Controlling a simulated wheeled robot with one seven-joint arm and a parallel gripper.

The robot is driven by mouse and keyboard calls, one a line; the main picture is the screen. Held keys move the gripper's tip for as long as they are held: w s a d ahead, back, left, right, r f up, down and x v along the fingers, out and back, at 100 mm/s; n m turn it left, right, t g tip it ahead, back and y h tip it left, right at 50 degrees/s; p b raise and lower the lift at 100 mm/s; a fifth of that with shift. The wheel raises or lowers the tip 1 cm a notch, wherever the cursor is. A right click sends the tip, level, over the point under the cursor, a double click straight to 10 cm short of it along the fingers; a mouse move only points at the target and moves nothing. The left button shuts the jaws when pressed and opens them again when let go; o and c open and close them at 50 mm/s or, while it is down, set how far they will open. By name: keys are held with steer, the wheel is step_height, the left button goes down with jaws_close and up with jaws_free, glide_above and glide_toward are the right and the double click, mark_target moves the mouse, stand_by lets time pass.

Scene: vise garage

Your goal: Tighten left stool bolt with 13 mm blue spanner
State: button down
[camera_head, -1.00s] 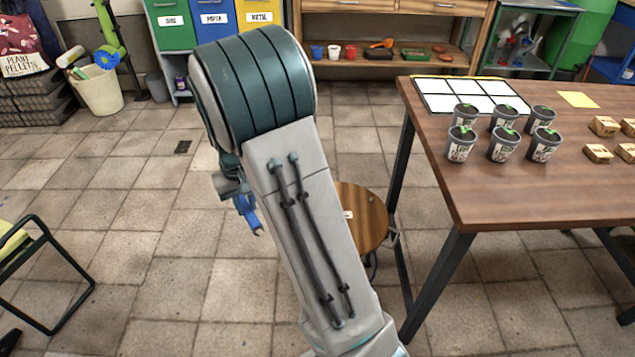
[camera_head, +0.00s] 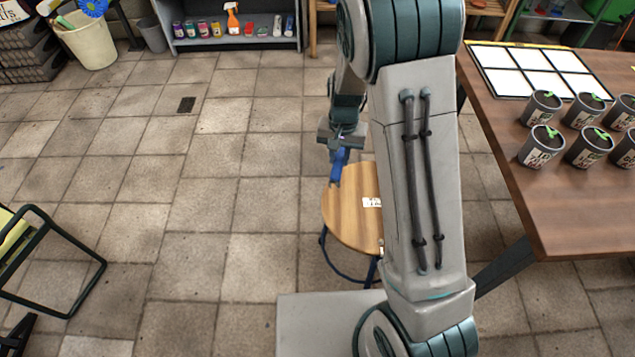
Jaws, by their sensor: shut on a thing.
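The stool (camera_head: 345,222) has a round wooden seat with a small white label and dark blue legs. It stands on the floor left of my forearm, and its right part is hidden behind the arm. My gripper (camera_head: 340,150) is shut on the blue spanner (camera_head: 336,168), which points down. The spanner's lower end appears at the far left edge of the seat; I cannot tell whether it touches. No stool bolt can be made out, and the spanner's size marking is too small to read.
A wooden table (camera_head: 560,215) with several grey pots and a white-panelled board (camera_head: 530,72) stands at right. A chair with a dark frame (camera_head: 75,275) is at left. A shelf (camera_head: 230,45) with bottles is at the back. The tiled floor between is clear.

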steer(key=s+a+f+m+b, duration=0.2)
steer(key=a+f, duration=0.1)
steer(key=f, duration=0.3)
steer(key=s+a+f+m+b, duration=0.1)
steer(key=s+a+f+m, duration=0.2)
steer(key=f, duration=0.3)
steer(key=shift+s+a+f+m+b, duration=0.3)
steer(key=shift+a+f+b, duration=0.1)
steer(key=shift+a, duration=0.15)
steer(key=shift+f, duration=0.15)
steer(key=shift+f+b, duration=0.3)
steer(key=shift+f, duration=0.1)
steer(key=shift+f+b, duration=0.3)
steer(key=shift+f, duration=0.1)
